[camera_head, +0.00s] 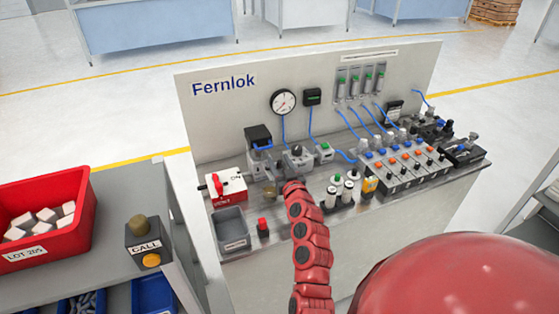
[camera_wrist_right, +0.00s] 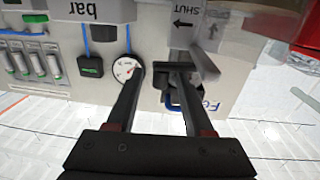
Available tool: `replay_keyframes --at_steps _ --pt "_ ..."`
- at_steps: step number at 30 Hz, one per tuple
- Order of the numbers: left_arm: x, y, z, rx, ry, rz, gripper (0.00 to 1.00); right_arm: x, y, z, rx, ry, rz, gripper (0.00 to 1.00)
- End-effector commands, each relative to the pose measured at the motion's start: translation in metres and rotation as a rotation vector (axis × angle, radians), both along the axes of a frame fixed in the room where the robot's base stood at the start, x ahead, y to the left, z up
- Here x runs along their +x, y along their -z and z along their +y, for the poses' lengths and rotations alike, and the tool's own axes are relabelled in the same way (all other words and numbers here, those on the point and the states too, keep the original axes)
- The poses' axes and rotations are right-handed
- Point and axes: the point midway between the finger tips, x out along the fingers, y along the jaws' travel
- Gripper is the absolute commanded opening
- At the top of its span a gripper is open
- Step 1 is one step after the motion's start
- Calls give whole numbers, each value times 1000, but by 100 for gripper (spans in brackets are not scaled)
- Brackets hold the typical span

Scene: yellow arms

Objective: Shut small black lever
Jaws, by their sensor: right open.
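My right gripper (camera_wrist_right: 156,70) is open, with its two dark fingers spread and pointing at the Fernlok bench in the wrist view. Nothing is clearly held between the fingers. I cannot tell whether the right finger touches the lever. In the head view my red right arm reaches to the valve area at the panel's foot and hides much of the gripper and the lever. My left gripper is not in view.
A round gauge (camera_head: 283,102) and a black box (camera_head: 312,96) are on the upright panel. A red-and-white switch box (camera_head: 231,186), a grey tray (camera_head: 231,229) and a red button (camera_head: 263,228) stand left of my arm. Several bottles and hosed valves crowd the right.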

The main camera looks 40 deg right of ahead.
Motion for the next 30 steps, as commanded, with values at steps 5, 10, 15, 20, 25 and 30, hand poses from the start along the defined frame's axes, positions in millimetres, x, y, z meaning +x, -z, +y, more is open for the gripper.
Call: replay_keyframes --at_steps 5,10,15,20,25,30 --pt "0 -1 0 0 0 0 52 3 -1 -1 -1 1 -1 52" --pt "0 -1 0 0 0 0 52 3 0 -1 0 1 -1 50" --pt "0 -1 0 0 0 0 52 3 0 -1 0 0 0 19" --pt "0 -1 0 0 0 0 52 3 0 -1 0 0 0 0" --pt "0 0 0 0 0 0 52 3 0 -1 0 0 0 0" --pt "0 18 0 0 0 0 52 4 5 -3 -1 -21 -4 0"
